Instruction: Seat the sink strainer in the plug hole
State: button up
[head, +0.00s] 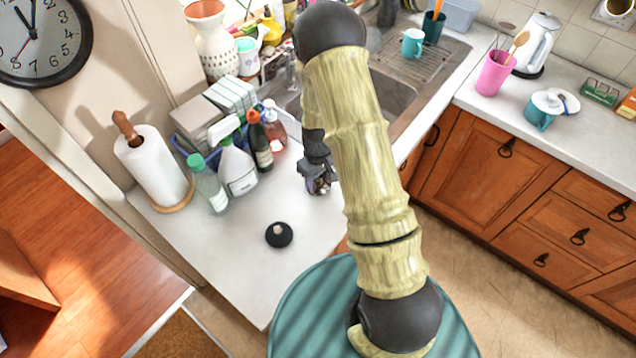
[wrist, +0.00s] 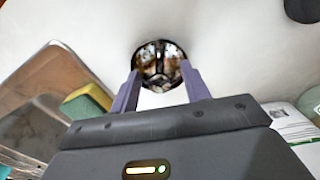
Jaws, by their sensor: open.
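The sink strainer (wrist: 160,52) looks like a round, shiny metal disc in the wrist view, lying on the white counter. It is hidden behind my gripper and arm in the head view. My gripper (wrist: 161,82) is open, with its two purple fingers pointing at the disc, their tips at its near left and right edges. I cannot tell whether they touch it. In the head view my gripper (head: 319,184) is low over the counter, beside the bottles. The metal sink (head: 388,98) is partly covered by my arm; the plug hole is not visible.
Bottles (head: 238,172) and a paper towel roll (head: 155,168) stand to the left. A yellow-green sponge (wrist: 88,103) lies by the sink's edge. The counter's front is mostly clear.

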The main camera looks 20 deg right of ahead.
aim_at(318, 177)
grip_shut()
notch_tip(318, 177, up, 10)
jog(key=b, duration=0.2)
jog(key=shift+b, duration=0.35)
dwell(0.6)
